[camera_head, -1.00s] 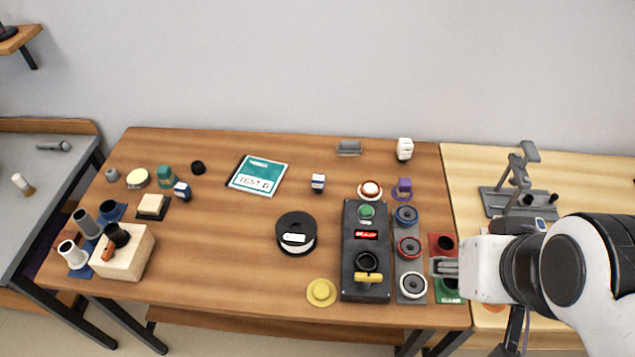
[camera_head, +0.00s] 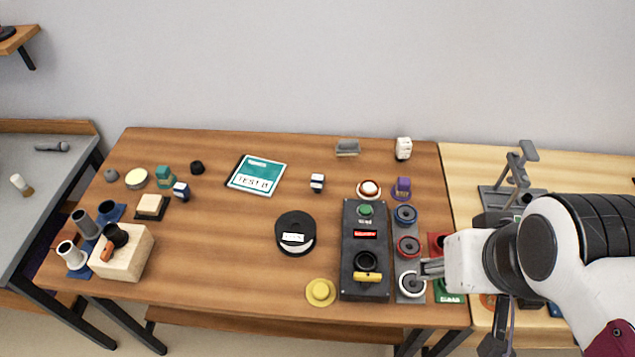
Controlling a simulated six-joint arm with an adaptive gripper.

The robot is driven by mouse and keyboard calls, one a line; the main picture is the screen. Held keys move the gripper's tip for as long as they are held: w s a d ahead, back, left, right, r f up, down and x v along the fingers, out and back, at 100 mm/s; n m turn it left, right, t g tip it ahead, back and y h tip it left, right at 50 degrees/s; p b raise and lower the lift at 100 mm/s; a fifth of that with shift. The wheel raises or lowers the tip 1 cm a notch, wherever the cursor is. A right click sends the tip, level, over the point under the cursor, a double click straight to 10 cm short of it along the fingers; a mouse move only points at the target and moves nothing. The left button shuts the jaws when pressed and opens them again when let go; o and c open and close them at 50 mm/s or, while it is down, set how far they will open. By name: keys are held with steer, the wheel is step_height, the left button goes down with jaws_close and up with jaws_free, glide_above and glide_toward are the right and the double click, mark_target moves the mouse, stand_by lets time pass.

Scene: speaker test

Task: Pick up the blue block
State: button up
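Several small items have blue on them, and I cannot tell surely which is the blue block. A small blue block-like piece with a white face (camera_head: 181,190) lies on the left part of the brown table. A small white and dark blue block (camera_head: 317,182) stands near the table's middle, towards the back. My gripper (camera_head: 431,268) is at the right, over the ringed grey strip, far from both. Its fingers point left, and their gap is too small to make out. I see nothing held in it.
A black control panel (camera_head: 350,270) with a green button and yellow handle stands left of my gripper. The table's front middle is mostly clear.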

mark_target(316, 179)
steer(key=w+a+f, duration=0.6)
steer(key=w+f, duration=0.1)
steer(key=w, duration=0.2)
steer(key=w+a+f+g+h, duration=0.1)
steer(key=w+a+f, duration=0.5)
steer(key=w, duration=0.4)
steer(key=w+a+f+n+g, duration=0.1)
steer(key=w+a+f, duration=0.5)
steer(key=w+f, duration=0.3)
steer(key=shift+w+a+h, duration=0.1)
steer(key=shift+w+h, duration=0.1)
steer(key=shift+h, duration=0.1)
steer(key=shift+m, duration=0.4)
steer(key=w, duration=0.1)
steer(key=w+a, duration=0.1)
steer(key=w+a+f, duration=0.1)
steer(key=w, duration=0.1)
steer(key=shift+a, duration=0.1)
steer(key=shift+m+t+y, duration=0.4)
steer(key=shift+m+t, duration=0.2)
steer(key=shift+t, duration=0.2)
steer(key=w, duration=0.1)
steer(key=w+a+r, duration=0.1)
steer(key=w+r, duration=0.1)
steer(key=shift+w+a, duration=0.2)
steer(key=shift+a, duration=0.05)
steer(key=shift+w+a+m, duration=0.15)
steer(key=shift+m, duration=0.25)
steer(key=shift+x, duration=1.3)
